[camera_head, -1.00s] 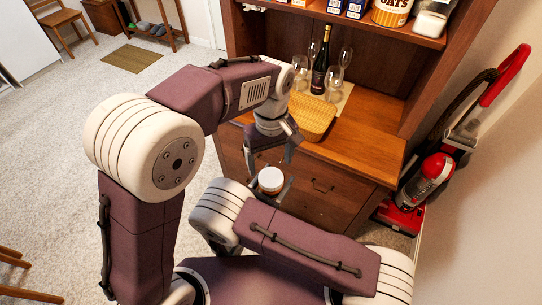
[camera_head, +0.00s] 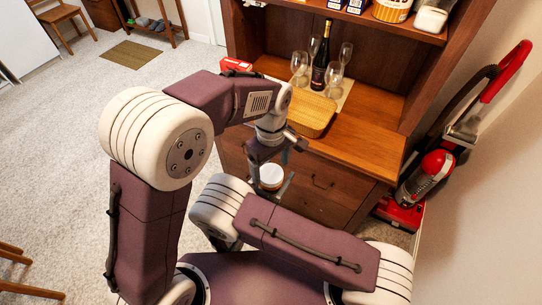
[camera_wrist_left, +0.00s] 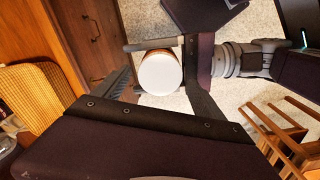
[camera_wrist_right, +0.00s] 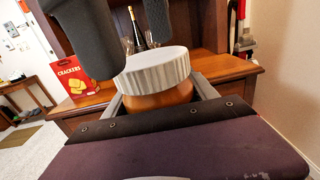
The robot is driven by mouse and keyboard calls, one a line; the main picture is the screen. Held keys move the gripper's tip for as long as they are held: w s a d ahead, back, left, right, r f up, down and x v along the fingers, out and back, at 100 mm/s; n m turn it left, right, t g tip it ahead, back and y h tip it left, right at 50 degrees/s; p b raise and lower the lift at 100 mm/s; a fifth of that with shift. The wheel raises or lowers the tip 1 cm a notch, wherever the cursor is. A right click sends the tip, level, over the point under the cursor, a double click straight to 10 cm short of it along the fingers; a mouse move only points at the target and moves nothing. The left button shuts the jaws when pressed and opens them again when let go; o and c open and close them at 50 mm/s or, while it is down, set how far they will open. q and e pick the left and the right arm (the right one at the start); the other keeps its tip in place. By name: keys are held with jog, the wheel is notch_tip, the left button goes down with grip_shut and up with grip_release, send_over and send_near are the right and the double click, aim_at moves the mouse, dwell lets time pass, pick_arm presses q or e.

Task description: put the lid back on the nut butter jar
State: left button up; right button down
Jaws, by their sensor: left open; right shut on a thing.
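The nut butter jar (camera_wrist_right: 158,101), orange-brown, is held upright between the fingers of my right gripper (camera_wrist_right: 161,93). A white ribbed lid (camera_wrist_right: 155,68) sits on its mouth, looking slightly tilted in the right wrist view; I cannot tell whether it is fully seated. The lid's round white top (camera_wrist_left: 160,73) fills the middle of the left wrist view, hiding most of the jar. My left gripper (camera_head: 268,157) is open and empty just above the lid, with its fingers spread to either side. In the right wrist view its two dark fingers hang above the lid, apart from it.
The hutch counter (camera_head: 362,142) behind holds a wicker basket (camera_head: 312,117), a wine bottle (camera_head: 320,65), several glasses and a red crackers box (camera_wrist_right: 82,77). A red vacuum cleaner (camera_head: 428,175) stands at the right. Jar and grippers are in front of the drawers.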

pick_arm(q)
jog(key=shift+f, duration=1.1)
jog(key=c, duration=1.5)
jog(key=m, duration=0.3)
jog(key=shift+m, duration=0.3)
jog(key=m, duration=1.4)
jog(key=o, duration=1.6)
jog(key=shift+c, duration=0.2)
